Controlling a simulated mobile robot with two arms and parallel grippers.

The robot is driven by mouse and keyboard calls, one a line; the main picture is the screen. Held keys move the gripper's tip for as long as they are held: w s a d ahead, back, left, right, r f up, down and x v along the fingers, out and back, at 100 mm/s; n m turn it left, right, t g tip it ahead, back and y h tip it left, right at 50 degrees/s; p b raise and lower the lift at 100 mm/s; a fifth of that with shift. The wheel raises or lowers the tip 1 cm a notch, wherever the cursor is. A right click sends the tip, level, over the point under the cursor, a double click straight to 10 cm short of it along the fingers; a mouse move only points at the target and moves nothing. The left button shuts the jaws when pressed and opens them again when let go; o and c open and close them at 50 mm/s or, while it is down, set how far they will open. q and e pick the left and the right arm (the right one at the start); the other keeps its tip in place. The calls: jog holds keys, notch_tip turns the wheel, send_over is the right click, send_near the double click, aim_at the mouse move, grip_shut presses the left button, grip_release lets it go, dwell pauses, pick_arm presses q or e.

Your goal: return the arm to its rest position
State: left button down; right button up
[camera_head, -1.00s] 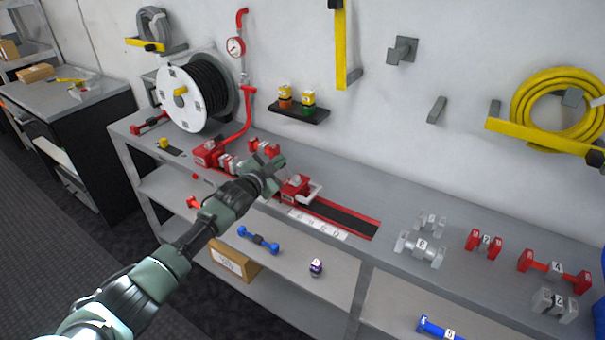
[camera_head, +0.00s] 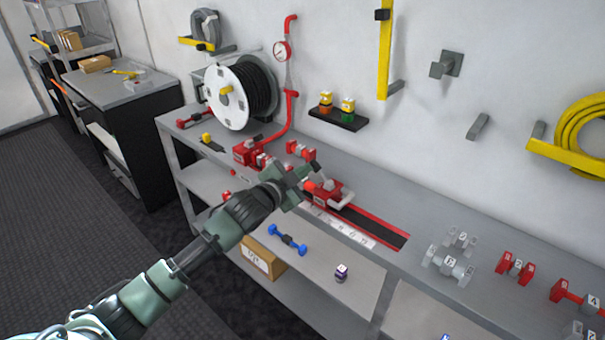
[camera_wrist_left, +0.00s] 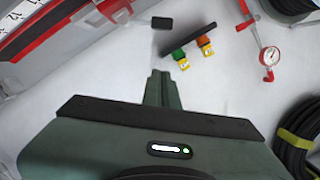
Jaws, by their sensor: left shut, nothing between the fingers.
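My left arm comes in from the lower left in the head view. Its gripper (camera_head: 304,174) is over the shelf bench, just left of the red proportioner block (camera_head: 328,193) on the red-edged track (camera_head: 375,224). In the left wrist view the fingers (camera_wrist_left: 160,90) are together, with nothing between them. That view faces the wall, with the green and orange bottles (camera_wrist_left: 192,53) ahead. Whether the gripper touches the red block cannot be told. My right gripper is not in view.
The grey bench (camera_head: 400,190) carries a hose reel (camera_head: 240,92), red fittings and several grey and red couplings (camera_head: 450,255) at right. A lower shelf holds a blue coupling (camera_head: 287,240) and a cardboard box (camera_head: 262,258). Open floor (camera_head: 60,230) lies at left.

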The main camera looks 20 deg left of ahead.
pick_arm(q)
jog(key=shift+s+a, duration=0.2)
dwell(0.4)
jog(key=s+a+f+n+g+y, duration=0.1)
jog(key=s+a+f+g, duration=0.1)
jog(key=f, duration=0.8)
jog(key=s+a+f+n+g+y, duration=0.1)
jog(key=s+f+n, duration=0.15)
jog(key=f, duration=0.85)
jog(key=s+a+f+n+g+y, duration=0.1)
jog(key=s+f+g, duration=0.1)
jog(key=s+f, duration=0.7)
jog(key=s+f+n+g, duration=0.1)
jog(key=s+f+g, duration=0.1)
jog(key=s+f, duration=0.65)
jog(key=s+d+f+g, duration=0.1)
jog(key=s+f+g, duration=0.1)
jog(key=s+f, duration=0.5)
jog(key=s+d+f+n+g, duration=0.1)
jog(key=s+f, duration=0.6)
jog(key=s, duration=1.2)
jog(key=s+d+f+n+g, duration=0.1)
jog(key=s+d+f+g, duration=0.2)
jog(key=s+f, duration=0.5)
jog(key=s+g, duration=0.1)
jog(key=s, duration=0.4)
jog(key=shift+s+d+g, duration=0.15)
jog(key=shift+s+g, duration=0.05)
jog(key=shift+g, duration=0.1)
